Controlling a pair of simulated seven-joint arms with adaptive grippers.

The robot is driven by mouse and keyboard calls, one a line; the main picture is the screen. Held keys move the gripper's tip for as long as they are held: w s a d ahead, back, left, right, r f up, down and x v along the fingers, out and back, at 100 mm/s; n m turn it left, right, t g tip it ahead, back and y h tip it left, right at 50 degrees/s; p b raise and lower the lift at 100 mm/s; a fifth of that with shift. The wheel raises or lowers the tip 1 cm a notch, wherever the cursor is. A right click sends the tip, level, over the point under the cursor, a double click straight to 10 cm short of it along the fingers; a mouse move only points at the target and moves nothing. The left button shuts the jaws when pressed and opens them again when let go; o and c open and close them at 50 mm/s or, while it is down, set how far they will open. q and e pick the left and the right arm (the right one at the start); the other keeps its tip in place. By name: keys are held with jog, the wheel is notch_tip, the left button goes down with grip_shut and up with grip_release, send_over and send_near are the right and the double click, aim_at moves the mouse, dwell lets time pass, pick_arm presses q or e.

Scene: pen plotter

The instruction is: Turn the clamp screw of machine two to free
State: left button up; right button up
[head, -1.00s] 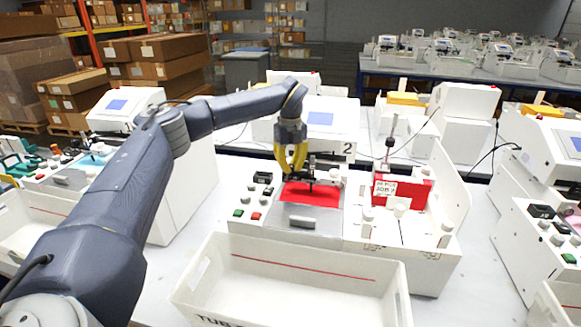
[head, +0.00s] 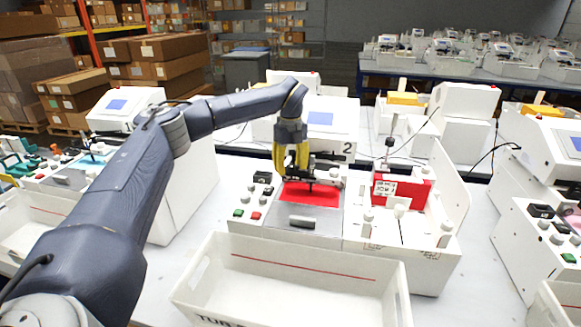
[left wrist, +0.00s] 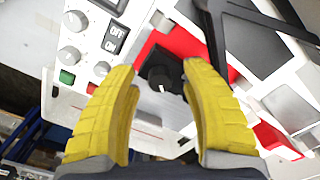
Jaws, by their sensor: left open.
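Machine two (head: 318,232), a white pen plotter with a "2" label (head: 348,149), stands in the middle of the head view. It has a red bed (head: 312,196). My left gripper (head: 291,175), with yellow fingers, points down over the back of the red bed. It is open, and in the left wrist view its fingertips (left wrist: 160,70) lie either side of the knob. I cannot tell whether they touch it. My right gripper is not in view.
An open white bin (head: 300,262) stands in front of machine two. A red block (head: 415,192) sits at the machine's right side. Knobs and a green button (head: 238,213) are on its left panel. A dark bar (left wrist: 215,35) passes close to the fingers. Similar machines stand either side.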

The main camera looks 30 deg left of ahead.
aim_at(291, 165)
pick_arm(q)
jog(key=shift+r, duration=0.1)
notch_tip(291, 165, up, 12)
dwell(0.6)
dwell(0.4)
